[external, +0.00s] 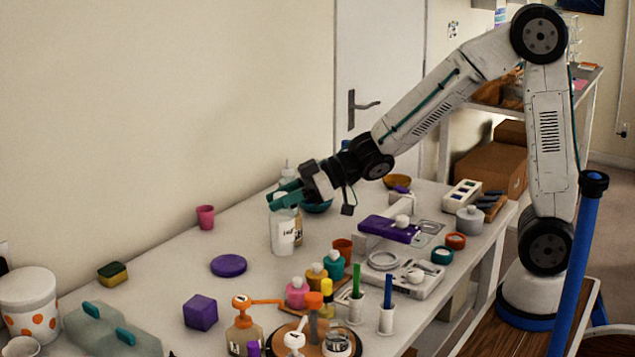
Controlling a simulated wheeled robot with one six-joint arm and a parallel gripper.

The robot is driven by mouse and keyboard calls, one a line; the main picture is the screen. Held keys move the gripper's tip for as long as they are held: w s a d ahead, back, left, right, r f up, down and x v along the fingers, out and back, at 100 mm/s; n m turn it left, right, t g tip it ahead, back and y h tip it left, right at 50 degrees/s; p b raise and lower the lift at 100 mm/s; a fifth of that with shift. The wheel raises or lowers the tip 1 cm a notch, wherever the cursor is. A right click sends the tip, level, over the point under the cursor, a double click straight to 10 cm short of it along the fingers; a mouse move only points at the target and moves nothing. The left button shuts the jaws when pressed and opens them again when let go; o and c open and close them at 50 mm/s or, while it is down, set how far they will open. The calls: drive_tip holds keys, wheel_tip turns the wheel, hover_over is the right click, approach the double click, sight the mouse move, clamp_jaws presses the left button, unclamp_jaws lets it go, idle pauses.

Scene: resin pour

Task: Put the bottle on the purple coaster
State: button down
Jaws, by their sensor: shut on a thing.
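The bottle (283,234) is pale with a white label and stands upright below my gripper. My gripper (285,197) has teal fingers, comes in from the upper right and is shut on the bottle's top, which the fingers partly hide. I cannot tell whether the bottle's base touches the table. The purple coaster (229,265) is a flat round disc on the table, left of and a little nearer than the bottle. Nothing lies on it.
An amber bottle (298,228) stands close behind the held one. Several small jars (316,276) crowd the right. The table between bottle and coaster is clear.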

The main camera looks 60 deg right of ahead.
drive_tip(key=w+a+f, duration=0.2)
drive_tip(key=w, duration=0.4)
drive_tip(key=w+a+f, duration=0.1)
drive_tip(key=w+f, duration=0.1)
drive_tip(key=w, duration=0.4)
drive_tip(key=shift+w+a+f, duration=0.35)
drive_tip(key=shift+w, duration=0.05)
drive_tip(key=shift+f, duration=0.2)
drive_tip(key=c, duration=1.1)
unclamp_jaws()
